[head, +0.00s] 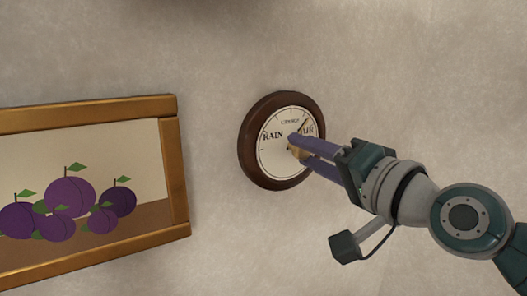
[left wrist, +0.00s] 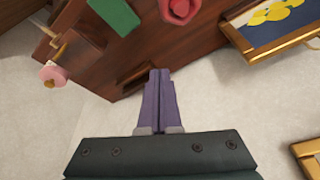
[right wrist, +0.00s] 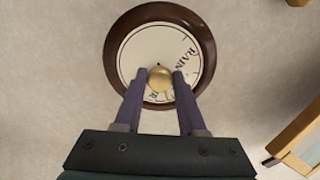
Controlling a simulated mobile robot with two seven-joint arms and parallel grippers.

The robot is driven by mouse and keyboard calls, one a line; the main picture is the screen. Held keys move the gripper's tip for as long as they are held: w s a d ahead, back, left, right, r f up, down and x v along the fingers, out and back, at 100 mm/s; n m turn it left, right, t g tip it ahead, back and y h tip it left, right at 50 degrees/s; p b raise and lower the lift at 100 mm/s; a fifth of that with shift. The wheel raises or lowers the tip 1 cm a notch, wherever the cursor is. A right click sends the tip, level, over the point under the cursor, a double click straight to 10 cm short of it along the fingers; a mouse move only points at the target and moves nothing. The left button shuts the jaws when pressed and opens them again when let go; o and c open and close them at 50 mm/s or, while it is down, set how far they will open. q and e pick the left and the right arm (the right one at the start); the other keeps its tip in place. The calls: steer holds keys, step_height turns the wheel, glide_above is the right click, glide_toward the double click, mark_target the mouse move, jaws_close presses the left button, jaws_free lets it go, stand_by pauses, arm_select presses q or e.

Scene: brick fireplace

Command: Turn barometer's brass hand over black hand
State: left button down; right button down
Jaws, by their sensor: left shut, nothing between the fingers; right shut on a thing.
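The round barometer (head: 245,140) hangs on the wall, with a dark wooden rim and a cream dial lettered RAIN and CHANGE. It also shows in the right wrist view (right wrist: 205,50). My right gripper (head: 292,145) is shut on the brass knob (right wrist: 160,79) at the dial's middle, one finger on each side. In the head view a thin hand points up and right from the centre; I cannot tell whether it is brass or black, or whether two overlap. The fingers hide the lower right dial. My left gripper (left wrist: 160,72) is shut and empty, away from the barometer.
A gold-framed plum picture (head: 180,165) hangs left of the barometer, with bare wall between. In the left wrist view, a dark wooden surface (left wrist: 130,60) bears a green block (left wrist: 115,15) and a red object (left wrist: 180,8). A gold-framed yellow-and-blue picture (left wrist: 272,25) is at right.

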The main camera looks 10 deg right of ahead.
steer(key=c, duration=0.5)
jaws_free()
steer(key=shift+s, duration=0.1)
steer(key=v, duration=0.9)
steer(key=shift+s+d, duration=0.15)
steer(key=shift+s, duration=0.15)
